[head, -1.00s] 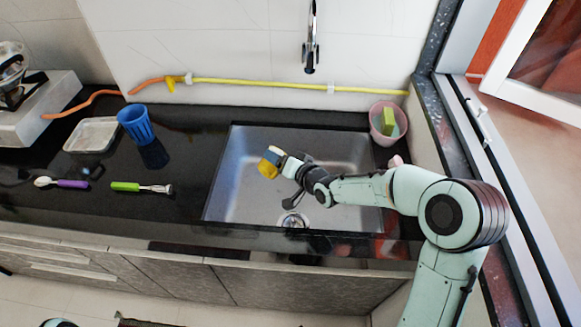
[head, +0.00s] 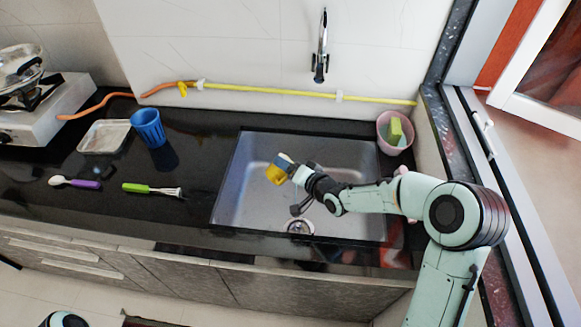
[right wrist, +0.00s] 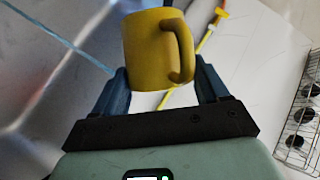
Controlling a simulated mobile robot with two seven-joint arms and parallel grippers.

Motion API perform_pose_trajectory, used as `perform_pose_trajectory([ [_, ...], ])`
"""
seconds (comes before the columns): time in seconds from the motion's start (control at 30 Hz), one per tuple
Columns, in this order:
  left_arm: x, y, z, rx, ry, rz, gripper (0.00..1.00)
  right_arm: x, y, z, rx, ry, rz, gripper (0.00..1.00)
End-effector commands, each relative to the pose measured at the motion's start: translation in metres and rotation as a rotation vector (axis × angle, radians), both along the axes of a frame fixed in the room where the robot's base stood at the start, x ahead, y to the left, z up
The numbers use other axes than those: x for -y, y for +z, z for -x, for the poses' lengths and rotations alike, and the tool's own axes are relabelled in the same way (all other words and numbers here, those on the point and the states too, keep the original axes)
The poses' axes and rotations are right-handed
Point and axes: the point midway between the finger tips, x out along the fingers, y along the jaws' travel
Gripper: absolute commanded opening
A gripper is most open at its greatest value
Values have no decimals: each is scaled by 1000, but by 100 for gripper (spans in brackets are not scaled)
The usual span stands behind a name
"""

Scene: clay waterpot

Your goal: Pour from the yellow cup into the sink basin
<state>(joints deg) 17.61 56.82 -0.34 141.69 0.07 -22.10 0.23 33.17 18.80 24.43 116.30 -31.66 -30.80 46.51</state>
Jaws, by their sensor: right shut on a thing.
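My right gripper (head: 286,163) is shut on the yellow cup (head: 275,174) above the left part of the sink basin (head: 340,160). In the head view the cup is tilted. In the right wrist view the yellow cup (right wrist: 150,50) sits between the two fingers of the gripper (right wrist: 160,85), with its handle on the right side. The inside of the cup is hidden, and I see no liquid. A drain (head: 299,227) shows at the front of the basin. My left gripper is not in view.
A faucet (head: 320,60) hangs above the back of the basin. A pink bowl (head: 394,133) with a sponge stands at its back right corner. A blue cup (head: 148,127), a tray (head: 104,137), a purple-handled spoon (head: 75,183) and a green-handled utensil (head: 150,189) are on the left counter.

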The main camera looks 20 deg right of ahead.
Motion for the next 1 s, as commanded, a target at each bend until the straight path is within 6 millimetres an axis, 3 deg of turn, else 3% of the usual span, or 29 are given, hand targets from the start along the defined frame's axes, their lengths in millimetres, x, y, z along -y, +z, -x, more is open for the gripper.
perform_pose_trajectory([
  [0.37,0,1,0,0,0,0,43,0,1,0,2,0,-2,38],
  [1.0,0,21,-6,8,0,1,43,3,-2,0,2,0,-114,38],
])
